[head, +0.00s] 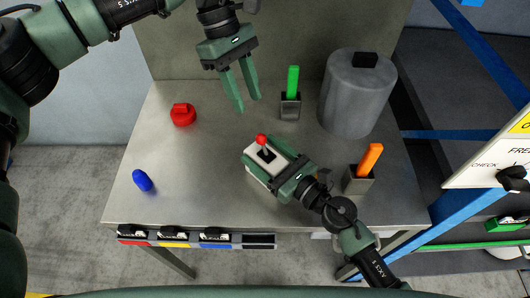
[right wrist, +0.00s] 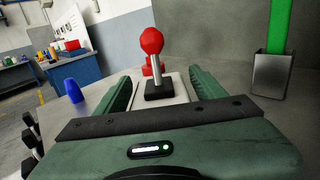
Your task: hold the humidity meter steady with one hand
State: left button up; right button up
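The white box with a black-based lever and red ball knob, which I take to be the humidity meter (head: 256,155), sits on the metal table. It also shows in the right wrist view (right wrist: 178,88). My right gripper (head: 273,167) has its green fingers along two opposite sides of the box and appears shut on it. In the right wrist view the fingers (right wrist: 160,88) flank the box, with the lever upright between them. My left gripper (head: 248,104) is above the table behind the box. Its fingers point down, apart and empty.
A green stick (head: 292,80) and an orange stick (head: 369,160) stand in metal holders, near a grey cylinder (head: 355,95). A red object (head: 183,115) and a blue bobbin-like piece (head: 142,181) are at left. Coloured bins (head: 172,238) line the front edge. The table's left-middle is clear.

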pick_arm(q)
jog(key=shift+c, duration=0.3)
pick_arm(e)
grip_shut()
pick_arm(q)
jog(key=c, duration=0.5)
jog(key=shift+s+d+f, duration=0.1)
jog(key=shift+d+f, duration=0.1)
jog(key=shift+f, duration=0.05)
grip_shut()
notch_tip(320, 180, down, 4)
jog(key=d+n+h, duration=0.2)
jog(key=d+h, duration=0.1)
jog(key=h, duration=0.3)
jog(key=w+a+f+n+t+h, duration=0.3)
jog(key=a+f+n+t+h, duration=0.2)
jog(key=a+n, duration=0.3)
jog(key=shift+m, duration=0.6)
jog(key=shift+s+d+f, duration=0.15)
jog(key=shift+s+d, duration=0.6)
jog(key=shift+s, duration=0.3)
jog(key=shift+s+d+f, duration=0.15)
jog(key=shift+s+d, duration=0.55)
jog(key=shift+s, duration=0.35)
